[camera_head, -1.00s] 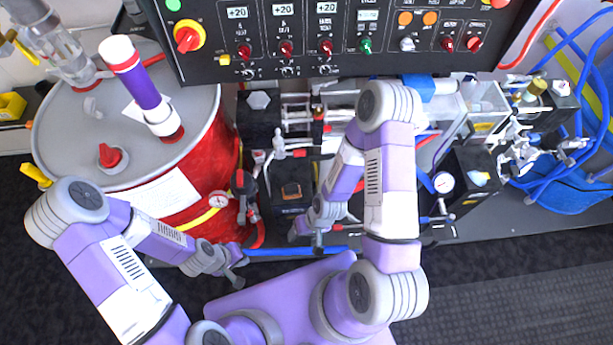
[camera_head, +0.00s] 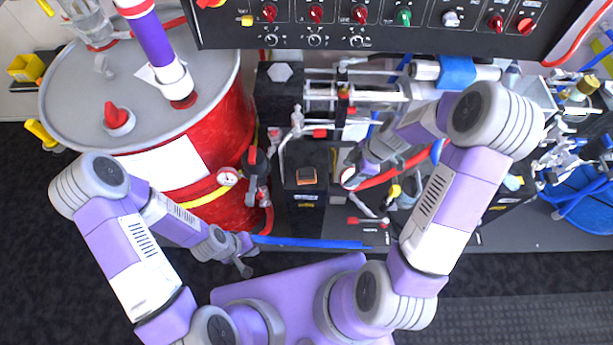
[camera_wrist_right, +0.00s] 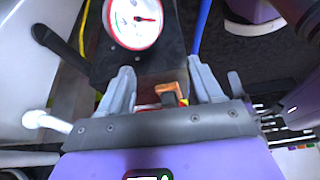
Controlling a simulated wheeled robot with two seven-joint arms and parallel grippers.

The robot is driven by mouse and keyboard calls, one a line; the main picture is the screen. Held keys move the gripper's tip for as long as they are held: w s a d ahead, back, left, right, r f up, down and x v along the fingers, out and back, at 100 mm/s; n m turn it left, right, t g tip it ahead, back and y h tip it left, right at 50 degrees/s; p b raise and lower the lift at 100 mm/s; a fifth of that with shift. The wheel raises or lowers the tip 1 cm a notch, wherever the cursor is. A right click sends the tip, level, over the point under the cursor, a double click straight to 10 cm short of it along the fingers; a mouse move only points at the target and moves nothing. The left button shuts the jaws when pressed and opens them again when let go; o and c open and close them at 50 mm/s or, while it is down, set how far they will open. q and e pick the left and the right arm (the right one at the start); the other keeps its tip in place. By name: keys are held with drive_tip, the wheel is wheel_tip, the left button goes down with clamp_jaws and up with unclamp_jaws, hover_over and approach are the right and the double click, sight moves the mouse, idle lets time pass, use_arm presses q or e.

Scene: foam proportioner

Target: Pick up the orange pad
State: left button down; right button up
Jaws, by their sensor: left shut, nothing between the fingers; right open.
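The orange pad (camera_head: 307,175) lies on top of a small black box (camera_head: 304,202) near the middle of the head view. In the right wrist view an orange piece (camera_wrist_right: 172,88) shows between the fingertips, partly covered by a dark part; I cannot tell its exact distance. My right gripper (camera_head: 350,178) is just right of the black box in the head view. In the right wrist view its fingers (camera_wrist_right: 164,84) are spread, with no grip on the orange piece. My left gripper (camera_head: 246,268) is shut and empty, low and left of the box, near the blue hose.
A red drum (camera_head: 215,130) with a grey lid stands at the left. A white gauge (camera_wrist_right: 136,20) is close ahead in the right wrist view. Metal pipes (camera_head: 350,92) lie behind the box, under the black control panel (camera_head: 380,25). A blue hose (camera_head: 315,242) runs in front.

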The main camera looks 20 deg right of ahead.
sight(308, 172)
drive_tip(key=a, duration=0.2)
drive_tip(key=w+a, duration=0.1)
drive_tip(key=a, duration=0.1)
drive_tip(key=w+a, duration=0.1)
drive_tip(key=a, duration=0.4)
drive_tip(key=w+a, duration=0.1)
drive_tip(key=a, duration=0.1)
drive_tip(key=shift+w+a, duration=0.2)
drive_tip(key=shift+a, duration=0.2)
drive_tip(key=shift+f, duration=0.55)
drive_tip(key=c, duration=0.9)
